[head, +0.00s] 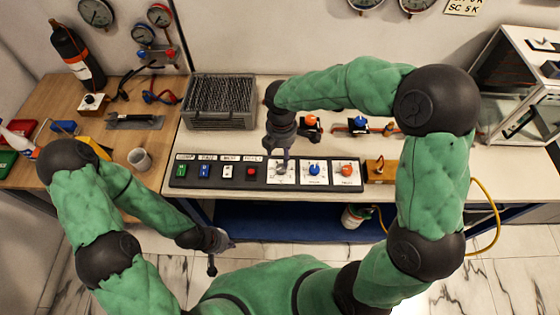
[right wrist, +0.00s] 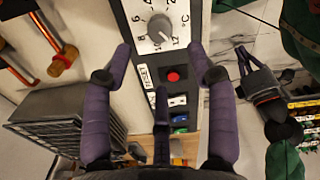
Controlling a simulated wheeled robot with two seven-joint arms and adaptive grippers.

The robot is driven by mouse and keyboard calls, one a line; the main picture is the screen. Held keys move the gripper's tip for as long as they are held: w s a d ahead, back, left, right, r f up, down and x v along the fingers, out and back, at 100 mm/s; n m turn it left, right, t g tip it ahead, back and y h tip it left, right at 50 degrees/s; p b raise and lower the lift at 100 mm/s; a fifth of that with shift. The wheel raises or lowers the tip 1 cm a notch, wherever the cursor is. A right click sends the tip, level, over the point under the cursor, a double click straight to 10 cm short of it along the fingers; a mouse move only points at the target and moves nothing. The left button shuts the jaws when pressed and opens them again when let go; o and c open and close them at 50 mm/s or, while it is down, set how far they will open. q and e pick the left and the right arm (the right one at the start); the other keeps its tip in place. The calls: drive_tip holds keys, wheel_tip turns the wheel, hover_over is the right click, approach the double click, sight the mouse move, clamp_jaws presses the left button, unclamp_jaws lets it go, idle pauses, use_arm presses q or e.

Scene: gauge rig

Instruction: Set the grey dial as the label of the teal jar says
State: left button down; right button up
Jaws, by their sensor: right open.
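The grey dial (head: 281,169) sits on a white plate in the dark control panel. In the right wrist view the dial (right wrist: 160,25) shows near the top, with a °C scale including 6, 8, 10 and 12 around it; I cannot read its pointer surely. My right gripper (head: 282,150) is over the dial in the head view. In the right wrist view its purple fingers (right wrist: 163,65) are spread and empty, apart from the dial. My left gripper (head: 220,254) hangs in front of the bench, fingers apart and empty. I cannot make out a teal jar with a readable label.
The panel (head: 222,184) also has several coloured switches, a blue dial (head: 315,169) and an orange dial (head: 347,170). A wire basket (head: 220,102) stands behind it. A grey mug (head: 139,159) stands at left.

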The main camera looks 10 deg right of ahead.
sight(281, 168)
wheel_tip(281, 168, down, 9)
drive_tip(key=shift+r+b, duration=0.1)
drive_tip(key=shift+b, duration=1)
drive_tip(key=c, duration=1.1)
